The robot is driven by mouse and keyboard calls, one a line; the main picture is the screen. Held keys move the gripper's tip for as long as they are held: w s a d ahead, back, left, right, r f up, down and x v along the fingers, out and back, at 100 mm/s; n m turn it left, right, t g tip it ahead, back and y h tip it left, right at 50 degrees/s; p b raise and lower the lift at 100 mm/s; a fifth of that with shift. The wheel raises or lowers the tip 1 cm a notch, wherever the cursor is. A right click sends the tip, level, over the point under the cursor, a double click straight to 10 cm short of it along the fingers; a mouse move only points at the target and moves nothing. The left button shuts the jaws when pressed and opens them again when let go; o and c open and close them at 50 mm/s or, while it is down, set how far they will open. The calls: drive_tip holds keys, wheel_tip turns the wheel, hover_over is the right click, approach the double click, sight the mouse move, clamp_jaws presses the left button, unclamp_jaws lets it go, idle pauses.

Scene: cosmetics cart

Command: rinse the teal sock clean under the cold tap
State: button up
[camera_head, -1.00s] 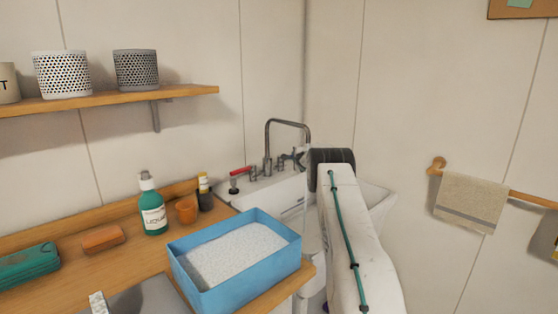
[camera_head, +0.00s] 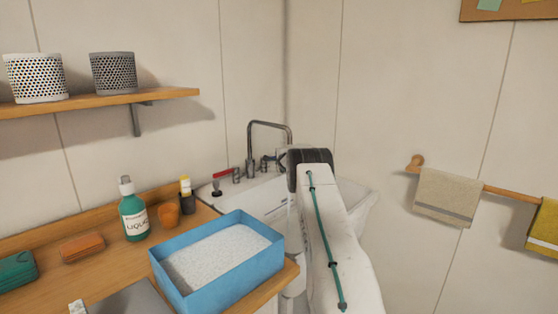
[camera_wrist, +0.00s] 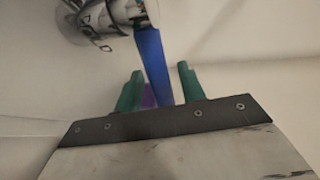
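The white sink (camera_head: 355,206) stands in the corner, with a grey curved spout (camera_head: 268,124) over it. In the wrist view, a blue lever (camera_wrist: 152,62) reaches down from a shiny fitting (camera_wrist: 98,18) with dark lettering, apparently the cold tap. My gripper (camera_wrist: 160,86) has green fingers spread apart, with the lever's end between or just beyond them; I cannot tell whether they touch it. A small purple patch (camera_wrist: 148,97) shows beside the left finger. My arm hides part of the sink. I cannot make out the teal sock in either view.
A red tap lever (camera_head: 222,174) sits left of the spout. A blue tub of white granules (camera_head: 160,271) stands on the wooden counter, near a green bottle (camera_head: 134,218), an orange cup (camera_head: 168,216) and an orange block (camera_head: 82,247). A towel (camera_head: 444,197) hangs at right.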

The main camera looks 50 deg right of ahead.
drive_tip(key=v, duration=0.7)
drive_tip(key=shift+s, duration=0.4)
drive_tip(key=shift+a+r, duration=0.1)
